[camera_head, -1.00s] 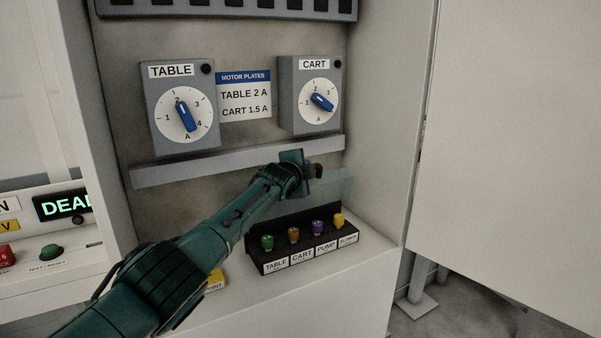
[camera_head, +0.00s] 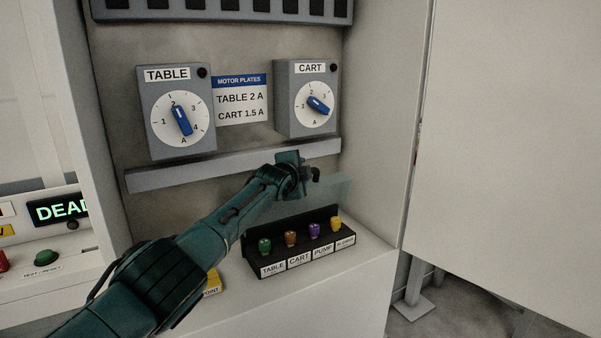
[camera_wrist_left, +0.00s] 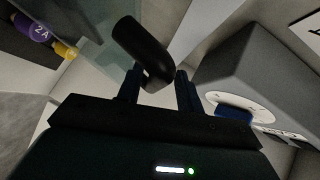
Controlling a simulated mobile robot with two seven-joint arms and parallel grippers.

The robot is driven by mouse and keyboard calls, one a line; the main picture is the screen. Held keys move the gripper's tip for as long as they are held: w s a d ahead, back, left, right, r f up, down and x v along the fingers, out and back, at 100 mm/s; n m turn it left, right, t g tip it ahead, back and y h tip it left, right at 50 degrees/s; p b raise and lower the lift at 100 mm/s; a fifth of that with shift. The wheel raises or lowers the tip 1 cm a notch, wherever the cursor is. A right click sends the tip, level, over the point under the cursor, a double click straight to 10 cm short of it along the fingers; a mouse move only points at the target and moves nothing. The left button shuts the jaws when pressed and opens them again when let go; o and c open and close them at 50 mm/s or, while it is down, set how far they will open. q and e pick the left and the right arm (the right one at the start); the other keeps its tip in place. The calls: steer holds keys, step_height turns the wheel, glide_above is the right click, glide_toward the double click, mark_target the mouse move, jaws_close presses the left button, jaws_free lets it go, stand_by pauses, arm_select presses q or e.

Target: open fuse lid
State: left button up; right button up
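The fuse lid (camera_head: 335,190) is a clear, tinted panel that stands raised at the back of the black fuse block (camera_head: 300,262). A dark handle (camera_head: 316,174) shows at its top. In the left wrist view the black rounded handle (camera_wrist_left: 143,50) sits between my two fingers and fills the gap, with the clear lid (camera_wrist_left: 100,45) beside it. My left gripper (camera_head: 299,172) looks shut on this handle. Part of the lid is hidden behind my arm. The green, brown, purple and yellow fuses stand uncovered in front, above their labels. My right gripper is not in view.
A grey ledge (camera_head: 235,166) runs just above my left gripper. The TABLE dial box (camera_head: 176,140) and CART dial box (camera_head: 307,100) are above it. The cabinet's side wall (camera_head: 385,110) stands at the right.

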arm_select(q)
steer(key=shift+a+f, duration=0.1)
steer(key=shift+f, duration=0.1)
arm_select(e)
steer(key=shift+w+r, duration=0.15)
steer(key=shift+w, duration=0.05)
arm_select(q)
steer(key=shift+s+a+r+p, duration=0.25)
steer(key=shift+r+p, duration=0.15)
steer(key=shift+p, duration=0.55)
steer(key=shift+s+a+r+p, duration=0.1)
steer(key=shift+s+p, duration=0.1)
steer(key=shift+p, duration=0.25)
steer(key=shift+s+p, duration=0.65)
steer(key=shift+p, duration=0.25)
steer(key=shift+s, duration=0.35)
steer(key=b+v, duration=0.1)
steer(key=v, duration=0.9)
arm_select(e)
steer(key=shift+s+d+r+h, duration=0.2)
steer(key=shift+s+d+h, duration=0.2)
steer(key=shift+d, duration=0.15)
